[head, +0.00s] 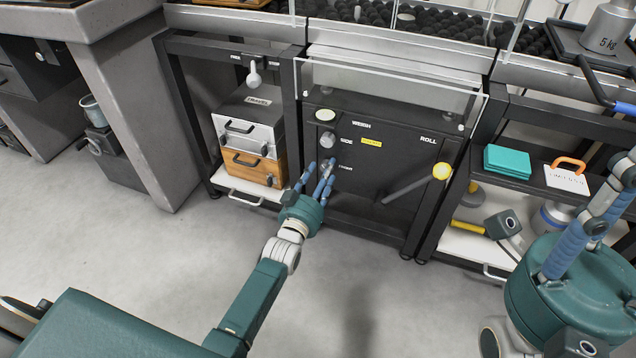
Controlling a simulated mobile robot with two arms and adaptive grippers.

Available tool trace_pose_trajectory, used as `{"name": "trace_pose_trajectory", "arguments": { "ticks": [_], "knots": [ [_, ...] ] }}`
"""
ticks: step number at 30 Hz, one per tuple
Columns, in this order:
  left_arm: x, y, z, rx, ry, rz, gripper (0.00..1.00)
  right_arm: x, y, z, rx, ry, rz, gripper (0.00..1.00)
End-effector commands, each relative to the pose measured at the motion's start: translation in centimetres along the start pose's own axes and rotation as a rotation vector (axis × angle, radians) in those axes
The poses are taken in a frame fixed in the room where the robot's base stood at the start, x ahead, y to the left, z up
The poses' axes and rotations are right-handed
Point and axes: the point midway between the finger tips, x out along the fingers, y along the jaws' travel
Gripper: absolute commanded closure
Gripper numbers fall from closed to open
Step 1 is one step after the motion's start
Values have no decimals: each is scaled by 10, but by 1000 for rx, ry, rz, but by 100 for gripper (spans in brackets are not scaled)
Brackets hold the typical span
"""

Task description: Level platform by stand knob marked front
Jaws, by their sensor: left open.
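The dark stand (390,130) has a front panel with white lettering. A grey knob (328,139) sits beside the word SIDE. A lower knob (328,164) is beside a small label (345,169) too blurred to read surely. My left gripper (320,176) is open, its blue fingers around or just in front of the lower knob and partly hiding it. I cannot tell whether they touch it. A round pale disc (325,115) is near WEIGH at the panel's top.
A drawer box (250,130) stands on the left shelf. A teal box (507,161) and an orange-handled block (567,178) sit on the right shelf. The floor in front is clear.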

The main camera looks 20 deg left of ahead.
Motion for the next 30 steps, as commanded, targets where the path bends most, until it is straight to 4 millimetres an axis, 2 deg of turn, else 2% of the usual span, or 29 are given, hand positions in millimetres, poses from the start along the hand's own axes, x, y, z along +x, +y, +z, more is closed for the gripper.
{"name": "trace_pose_trajectory", "arguments": {
  "ticks": [12, 15, 21, 30],
  "knots": [
    [-83, 0, 2, 0, -3, 0, 54, 0, 0, 0, 1, 2, 1, 60],
    [-98, 0, 2, 0, -3, 0, 54, 0, 0, 0, 1, 2, 1, 60],
    [-113, 0, 0, 0, 0, 1, 54, 0, 0, 0, 1, 2, 1, 60],
    [-115, 0, 0, 0, 0, 1, 54, 0, 0, 0, 1, 2, 1, 60]
  ]
}}
